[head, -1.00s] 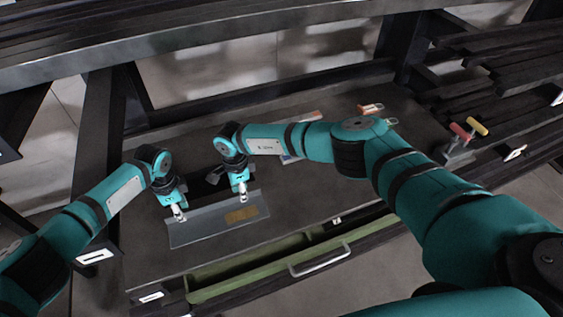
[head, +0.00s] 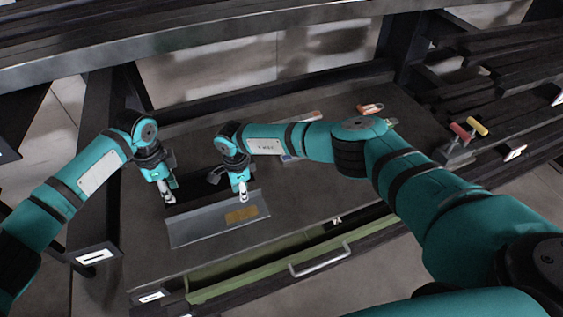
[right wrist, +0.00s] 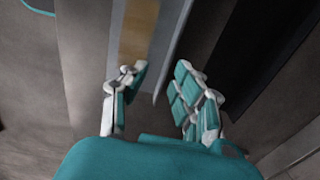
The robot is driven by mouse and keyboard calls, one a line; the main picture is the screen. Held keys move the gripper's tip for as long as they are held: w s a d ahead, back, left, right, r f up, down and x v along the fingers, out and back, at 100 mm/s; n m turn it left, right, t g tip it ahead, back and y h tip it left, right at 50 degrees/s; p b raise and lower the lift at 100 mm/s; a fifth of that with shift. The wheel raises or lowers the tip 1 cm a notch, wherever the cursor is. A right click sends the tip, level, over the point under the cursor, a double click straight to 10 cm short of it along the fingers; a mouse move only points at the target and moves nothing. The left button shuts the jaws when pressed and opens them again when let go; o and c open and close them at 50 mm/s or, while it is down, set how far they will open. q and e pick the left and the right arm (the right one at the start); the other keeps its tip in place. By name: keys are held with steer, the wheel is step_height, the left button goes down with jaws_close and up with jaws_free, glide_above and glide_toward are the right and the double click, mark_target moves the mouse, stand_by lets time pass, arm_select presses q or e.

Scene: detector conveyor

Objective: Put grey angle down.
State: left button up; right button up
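The grey angle (head: 205,226) lies on the dark worktop in the head view, with a brown patch on its right part. Its edge also shows in the right wrist view (right wrist: 173,45). My right gripper (head: 243,197) is at the angle's back edge. In the right wrist view its fingers (right wrist: 160,98) are spread, with the angle's upright edge between them and gaps visible. My left gripper (head: 168,198) is just behind the angle's left end, apart from it and empty. Its fingers are too small to judge.
A dark block (head: 194,187) lies behind the angle. An orange-handled item (head: 370,108) and clamps with red and yellow handles (head: 468,130) are to the right. A green drawer (head: 245,276) with a metal handle is along the front. The worktop right of the angle is clear.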

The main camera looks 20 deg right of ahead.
steer(key=shift+r, duration=0.25)
arm_select(q)
step_height(320, 180, up, 2)
arm_select(e)
step_height(320, 180, up, 12)
steer(key=shift+f, duration=0.25)
steer(key=shift+f, duration=0.1)
stand_by(0.3)
